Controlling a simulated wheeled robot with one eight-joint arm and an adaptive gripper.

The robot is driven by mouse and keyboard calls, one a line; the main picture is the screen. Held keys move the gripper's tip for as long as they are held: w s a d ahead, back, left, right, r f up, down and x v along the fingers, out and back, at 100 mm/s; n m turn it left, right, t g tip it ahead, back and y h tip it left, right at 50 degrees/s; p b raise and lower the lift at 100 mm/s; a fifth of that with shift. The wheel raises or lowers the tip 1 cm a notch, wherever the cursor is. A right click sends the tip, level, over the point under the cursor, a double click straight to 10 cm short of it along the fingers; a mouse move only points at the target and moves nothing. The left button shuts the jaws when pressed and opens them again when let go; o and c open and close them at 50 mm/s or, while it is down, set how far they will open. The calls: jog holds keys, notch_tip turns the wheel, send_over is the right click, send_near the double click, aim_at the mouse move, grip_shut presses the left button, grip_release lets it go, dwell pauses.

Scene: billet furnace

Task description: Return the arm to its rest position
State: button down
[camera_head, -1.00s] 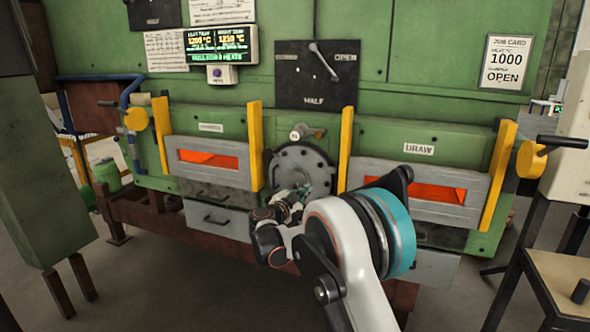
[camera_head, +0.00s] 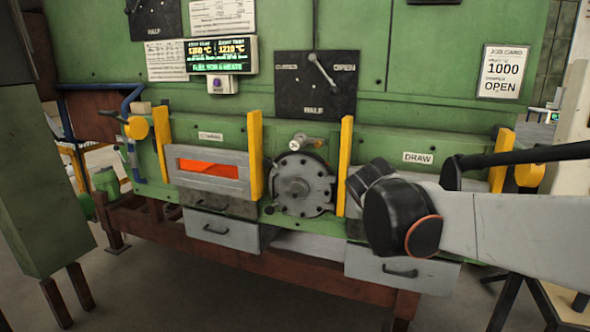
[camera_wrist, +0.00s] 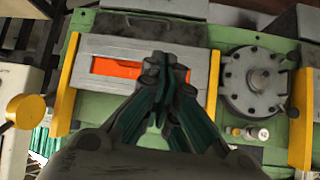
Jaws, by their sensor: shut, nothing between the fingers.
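My gripper (camera_wrist: 165,75) shows in the wrist view with its dark fingers together and nothing between them. Behind the fingertips in that view is a grey furnace door frame with a glowing orange opening (camera_wrist: 118,68). I cannot tell how far the fingers are from it. In the head view my arm crosses the right side in front of the furnace. The gripper fingers are not visible there.
The green furnace (camera_head: 425,110) fills the background. A round bolted grey cover (camera_head: 302,185) sits between yellow posts. Grey drawers (camera_head: 222,230) are below. The DRAW label (camera_head: 418,157) is above my arm. A green column (camera_head: 40,180) stands at left.

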jog(key=s+f+n+y, duration=0.2)
jog(key=s+f, duration=0.3)
jog(key=s, duration=0.8)
jog(key=s+f+n+g+y, duration=0.1)
jog(key=s+f+n, duration=0.3)
jog(key=s, duration=1)
jog(key=shift+a+f+y, duration=0.2)
jog(key=shift+f+y, duration=0.25)
jog(key=shift+y, duration=0.35)
